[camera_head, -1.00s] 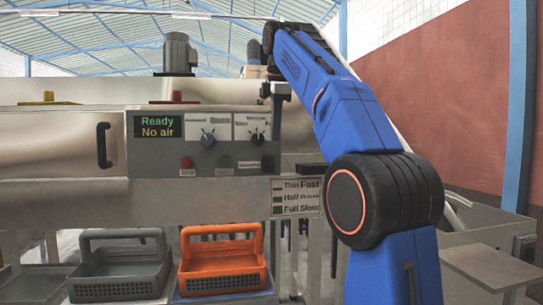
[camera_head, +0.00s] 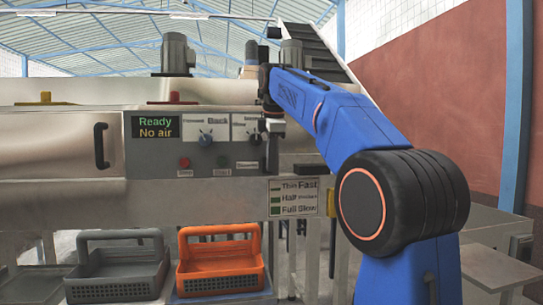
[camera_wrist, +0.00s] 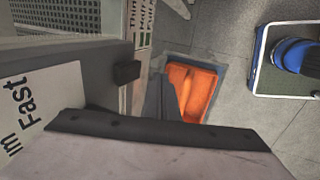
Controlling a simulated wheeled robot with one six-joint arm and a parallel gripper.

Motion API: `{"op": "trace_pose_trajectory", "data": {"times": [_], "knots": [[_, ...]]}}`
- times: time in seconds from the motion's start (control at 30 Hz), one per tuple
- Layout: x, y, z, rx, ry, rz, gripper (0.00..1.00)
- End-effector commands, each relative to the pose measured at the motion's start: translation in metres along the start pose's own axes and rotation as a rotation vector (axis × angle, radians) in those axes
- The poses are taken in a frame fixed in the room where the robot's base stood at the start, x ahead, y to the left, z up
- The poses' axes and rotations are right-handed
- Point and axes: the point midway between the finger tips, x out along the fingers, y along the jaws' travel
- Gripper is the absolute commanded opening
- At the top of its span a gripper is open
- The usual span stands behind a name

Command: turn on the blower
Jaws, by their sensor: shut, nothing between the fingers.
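The grey control panel (camera_head: 150,165) on the steel machine has a display (camera_head: 156,127) reading "Ready" and "No air". Small labels are too blurred to read. I cannot tell which control belongs to the blower. My gripper (camera_head: 273,150) hangs at the panel's right edge and hides part of it. It is shut and empty. Whether it touches the panel is unclear. The wrist view shows a black block (camera_wrist: 127,72) on a grey surface.
A label plate (camera_head: 295,197) with "Thin Fast", "Half" and "Full Slow" is below the panel. An orange basket (camera_head: 220,283) and a grey basket (camera_head: 117,285) stand low in front. The orange basket also shows in the wrist view (camera_wrist: 200,88). A door handle (camera_head: 101,146) sticks out left.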

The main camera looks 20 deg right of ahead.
Motion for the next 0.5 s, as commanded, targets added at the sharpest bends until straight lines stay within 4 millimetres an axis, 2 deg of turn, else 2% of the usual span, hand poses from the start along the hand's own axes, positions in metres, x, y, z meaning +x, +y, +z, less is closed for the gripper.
{"op": "trace_pose_trajectory", "data": {"times": [0.3, 0.5], "knots": [[0.013, 0.024, 0.0, 0.0, 0.0, -0.002, 0.0], [0.015, 0.029, 0.0, 0.0, 0.0, -0.001, 0.0]]}}
